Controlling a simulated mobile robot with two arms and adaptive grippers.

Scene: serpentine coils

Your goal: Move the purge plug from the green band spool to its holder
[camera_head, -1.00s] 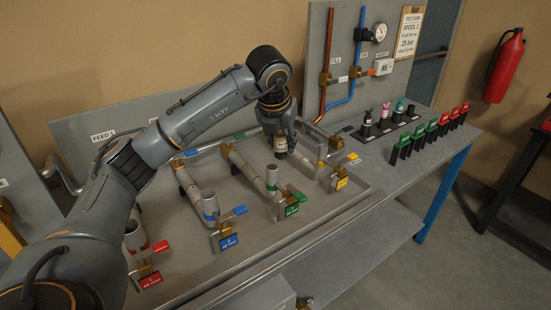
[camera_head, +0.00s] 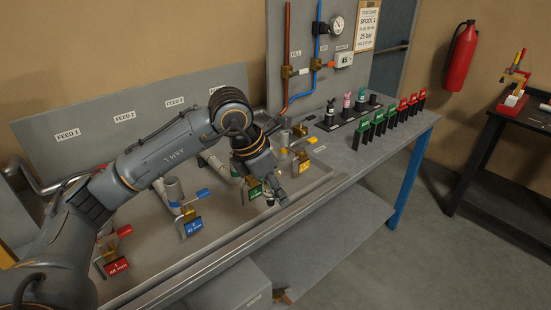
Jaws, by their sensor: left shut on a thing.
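My left gripper (camera_head: 277,193) is shut and low over the front of the bench, just right of the green tag (camera_head: 254,191) of the green band spool. What it grips is mostly hidden by the fingers; it appears to be the purge plug. The gripper and forearm cover much of the green band spool. The black holder (camera_head: 342,124) lies on the bench further back and right. Black, pink and green-topped plugs stand in it, and the short black piece (camera_head: 374,99) at its right end has no coloured top. My right gripper is not in view.
The blue-tagged spool (camera_head: 174,190) and red tag (camera_head: 116,267) are left of my gripper. A yellow-tagged spool (camera_head: 301,160) stands behind it. Rows of green clips (camera_head: 377,124) and red clips (camera_head: 412,102) stand right of the holder. A panel with pipes (camera_head: 300,50) rises behind.

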